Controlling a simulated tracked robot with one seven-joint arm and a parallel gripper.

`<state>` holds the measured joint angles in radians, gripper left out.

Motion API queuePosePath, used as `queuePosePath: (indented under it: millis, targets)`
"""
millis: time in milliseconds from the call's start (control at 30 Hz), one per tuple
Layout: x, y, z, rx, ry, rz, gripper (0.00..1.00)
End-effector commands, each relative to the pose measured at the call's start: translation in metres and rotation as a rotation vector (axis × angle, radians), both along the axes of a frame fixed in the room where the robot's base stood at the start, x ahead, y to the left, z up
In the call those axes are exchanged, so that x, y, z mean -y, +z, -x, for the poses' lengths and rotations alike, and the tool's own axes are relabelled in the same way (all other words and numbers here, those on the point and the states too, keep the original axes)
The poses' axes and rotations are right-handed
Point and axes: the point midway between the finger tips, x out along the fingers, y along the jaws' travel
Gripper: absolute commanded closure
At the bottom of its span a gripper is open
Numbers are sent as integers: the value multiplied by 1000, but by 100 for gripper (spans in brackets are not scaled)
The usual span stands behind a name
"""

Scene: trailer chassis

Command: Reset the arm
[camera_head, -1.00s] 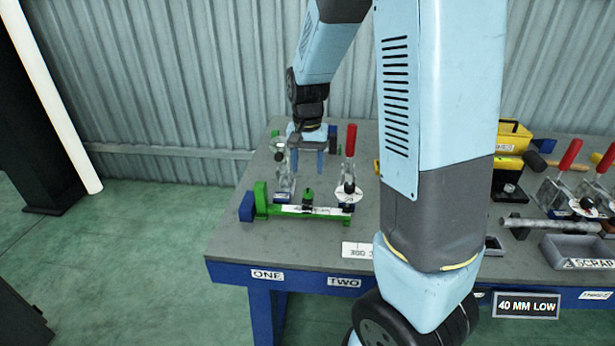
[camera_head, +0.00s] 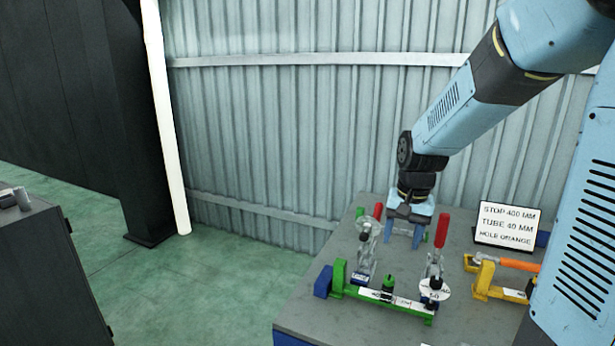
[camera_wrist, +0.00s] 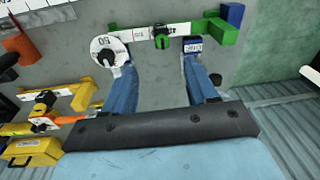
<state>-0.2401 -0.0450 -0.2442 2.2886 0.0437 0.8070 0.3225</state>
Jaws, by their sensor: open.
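My arm reaches in from the upper right in the head view. My gripper (camera_head: 404,236) points down with its two blue fingers apart and nothing seen between them. The green fixture (camera_wrist: 222,30) lies beyond the fingertips. The exact height of the fingertips above the table is hard to tell.
A yellow fixture (camera_head: 485,280) with an orange bar (camera_head: 510,263) is right of the green one. A dark cabinet (camera_head: 50,275) stands left; green floor (camera_head: 210,275) lies between.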

Motion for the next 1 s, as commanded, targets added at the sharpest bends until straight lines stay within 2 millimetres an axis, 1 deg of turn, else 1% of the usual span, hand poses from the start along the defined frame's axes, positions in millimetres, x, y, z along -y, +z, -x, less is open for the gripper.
queuePosePath:
  millis: [33, 200, 500, 700, 800, 900, 1000]
  targets:
    - [1, 12, 8, 26, 15, -5, 43]
    - [3, 43, 37, 96, 78, -11, 43]
    - [6, 88, 92, 225, 183, 15, 43]
    - [6, 108, 131, 309, 251, 59, 43]
    - [6, 115, 149, 346, 281, 86, 43]
    - [5, 120, 164, 374, 304, 111, 43]
    - [5, 123, 174, 393, 321, 130, 43]
